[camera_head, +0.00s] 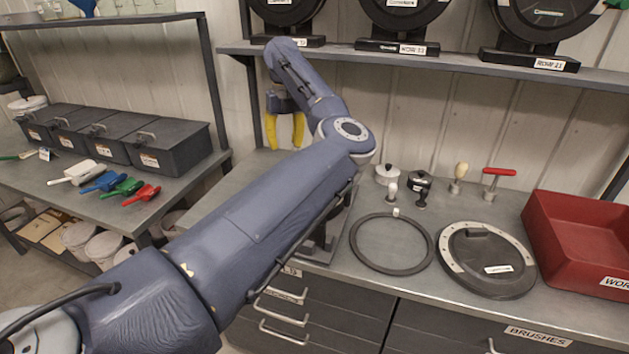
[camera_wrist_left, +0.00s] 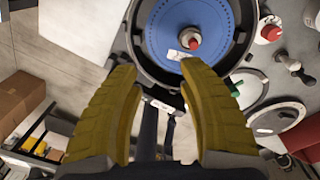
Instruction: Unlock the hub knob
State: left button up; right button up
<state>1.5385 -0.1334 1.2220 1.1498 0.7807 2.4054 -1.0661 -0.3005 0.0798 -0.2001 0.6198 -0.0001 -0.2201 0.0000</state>
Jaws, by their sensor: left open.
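In the left wrist view a red hub knob (camera_wrist_left: 194,43) sits at the middle of a blue seed disc (camera_wrist_left: 215,18), inside a round dark housing (camera_wrist_left: 139,45). A small white label is beside the knob. My left gripper (camera_wrist_left: 156,72) is open, with nothing between its yellow fingers. In the head view the left gripper (camera_head: 284,143) points down over the bench, and my left arm hides most of the seed meter. The right gripper is in neither view.
On the bench lie a dark ring (camera_head: 356,246), a round dark cover (camera_head: 487,262) and a red bin (camera_head: 575,240). Several small knobs and a red T-handle tool (camera_head: 497,173) stand behind them. Dark discs stand on the shelf (camera_head: 450,62) above. Scoops lie on the left table.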

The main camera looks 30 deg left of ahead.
pick_arm(q)
jog(key=w+d+r+m+t, duration=0.1)
jog(key=w+d+r, duration=0.2)
jog(key=d, duration=0.1)
jog(key=shift+h, duration=0.3)
jog(key=f, duration=1.1)
jog(key=d+f, duration=0.1)
jog(key=f, duration=0.4)
jog(key=shift+w+f, duration=0.2)
jog(key=shift+f, duration=0.2)
jog(key=shift+o, duration=0.3)
grip_shut()
